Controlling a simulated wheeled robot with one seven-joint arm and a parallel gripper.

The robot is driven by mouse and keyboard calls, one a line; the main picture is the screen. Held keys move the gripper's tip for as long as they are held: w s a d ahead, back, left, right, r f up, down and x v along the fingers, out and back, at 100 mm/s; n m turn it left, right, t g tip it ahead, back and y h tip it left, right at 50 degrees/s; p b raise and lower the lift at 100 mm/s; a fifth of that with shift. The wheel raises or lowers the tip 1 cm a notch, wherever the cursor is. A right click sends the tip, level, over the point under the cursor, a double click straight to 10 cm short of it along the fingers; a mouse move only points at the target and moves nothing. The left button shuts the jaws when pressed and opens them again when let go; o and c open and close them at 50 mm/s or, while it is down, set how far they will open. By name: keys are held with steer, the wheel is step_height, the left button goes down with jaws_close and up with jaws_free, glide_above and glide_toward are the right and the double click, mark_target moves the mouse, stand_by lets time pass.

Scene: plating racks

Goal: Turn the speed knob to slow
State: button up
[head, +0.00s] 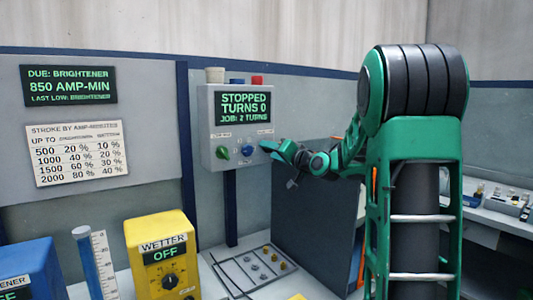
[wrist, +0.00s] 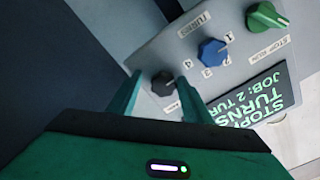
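The control box (head: 236,112) hangs on a post, and its screen reads STOPPED, TURNS 0, JOB: 2 TURNS. A black knob (wrist: 164,84), seemingly the speed knob, is at the end of the knob row past the blue one in the wrist view. My gripper (wrist: 160,76) is open, with one finger on each side of this knob; I cannot tell whether they touch it. A small label beside it is partly covered and unreadable. In the head view my gripper (head: 268,147) is at the box's right edge and hides the black knob.
The blue turns knob (wrist: 212,52) and green stop/run knob (wrist: 266,17) are close by on the same panel. A dark panel (head: 310,225) stands beneath my arm.

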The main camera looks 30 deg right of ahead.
steer(key=shift+r, duration=0.2)
steer(key=shift+s, duration=0.1)
steer(key=s, duration=1)
steer(key=shift+s+d, duration=0.15)
steer(key=shift+s, duration=0.1)
